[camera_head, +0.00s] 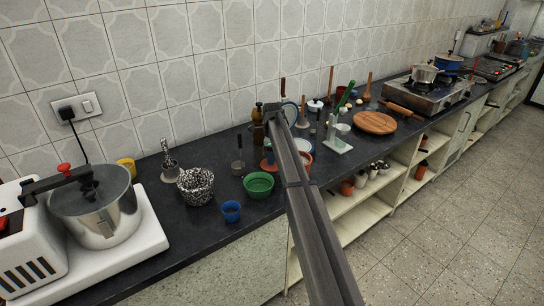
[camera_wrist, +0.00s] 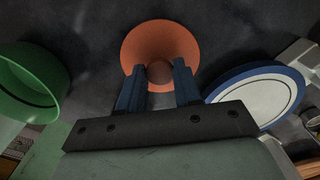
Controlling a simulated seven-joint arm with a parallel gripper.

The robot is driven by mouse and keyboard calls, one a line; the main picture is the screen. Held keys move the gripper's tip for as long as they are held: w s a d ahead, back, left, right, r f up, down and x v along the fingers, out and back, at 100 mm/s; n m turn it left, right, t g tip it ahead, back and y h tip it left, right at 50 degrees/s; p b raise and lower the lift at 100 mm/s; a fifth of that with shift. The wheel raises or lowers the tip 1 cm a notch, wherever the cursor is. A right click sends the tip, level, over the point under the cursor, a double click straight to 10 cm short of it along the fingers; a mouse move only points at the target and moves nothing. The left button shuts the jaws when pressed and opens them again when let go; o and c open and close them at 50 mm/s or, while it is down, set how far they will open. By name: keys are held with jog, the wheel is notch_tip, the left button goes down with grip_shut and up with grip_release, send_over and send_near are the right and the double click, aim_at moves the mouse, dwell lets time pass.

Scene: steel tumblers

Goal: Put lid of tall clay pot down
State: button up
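An orange-brown clay lid (camera_wrist: 160,40), round with a small knob (camera_wrist: 160,73) at its middle, lies straight ahead of my gripper (camera_wrist: 160,75) in the wrist view. The two blue fingers stand on either side of the knob and appear to touch it. In the head view a part of the orange lid (camera_head: 266,164) shows low over the counter, between the green bowl and the plate. My arm hides the rest. I cannot tell whether the lid touches the counter. I cannot make out the tall clay pot for certain.
A green bowl (camera_head: 259,184) is close on the left, also in the wrist view (camera_wrist: 40,80). A blue-rimmed white plate (camera_wrist: 262,92) is close on the right. A blue cup (camera_head: 231,211) and a speckled bowl (camera_head: 196,186) stand further left. The tiled wall is behind.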

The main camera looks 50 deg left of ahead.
jog(key=o, duration=0.4)
jog(key=shift+r, duration=0.1)
notch_tip(320, 180, up, 12)
dwell(0.6)
dwell(0.5)
